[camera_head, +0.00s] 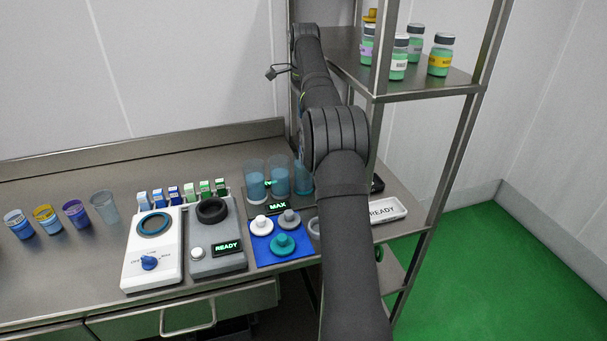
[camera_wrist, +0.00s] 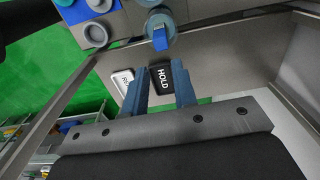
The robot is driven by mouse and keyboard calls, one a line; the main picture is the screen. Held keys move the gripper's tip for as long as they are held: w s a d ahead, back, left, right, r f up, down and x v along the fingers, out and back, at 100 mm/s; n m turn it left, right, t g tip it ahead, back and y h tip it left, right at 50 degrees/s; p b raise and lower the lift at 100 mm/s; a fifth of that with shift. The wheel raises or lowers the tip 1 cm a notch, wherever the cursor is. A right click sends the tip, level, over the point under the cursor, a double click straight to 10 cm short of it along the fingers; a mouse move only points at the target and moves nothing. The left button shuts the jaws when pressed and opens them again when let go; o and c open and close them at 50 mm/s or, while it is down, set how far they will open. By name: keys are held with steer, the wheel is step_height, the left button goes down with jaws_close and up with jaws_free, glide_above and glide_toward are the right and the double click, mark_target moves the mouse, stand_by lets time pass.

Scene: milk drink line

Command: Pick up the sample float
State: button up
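No part is labelled as the sample float. In the wrist view, a small blue piece (camera_wrist: 160,40) shows at a round, cylinder-like vessel (camera_wrist: 158,22), above and beyond my fingertips; it may be the float, but I cannot be sure. In the head view, my arm hides the gripper. Three clear cylinders with blue contents, one of them the left cylinder (camera_head: 255,182), stand behind the MAX display; my arm partly covers the right one.
A black HOLD tray (camera_wrist: 161,76) and a white READY tray (camera_head: 387,210) lie at the bench's right end. A blue mat (camera_head: 262,246) holds several round pieces. A shelf rack (camera_head: 455,88) with jars stands at right. Several cups, including a purple cup (camera_head: 76,214), stand left.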

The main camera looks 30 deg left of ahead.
step_height(320, 180, down, 13)
steer(key=shift+a, duration=0.1)
jaws_close()
stand_by(0.4)
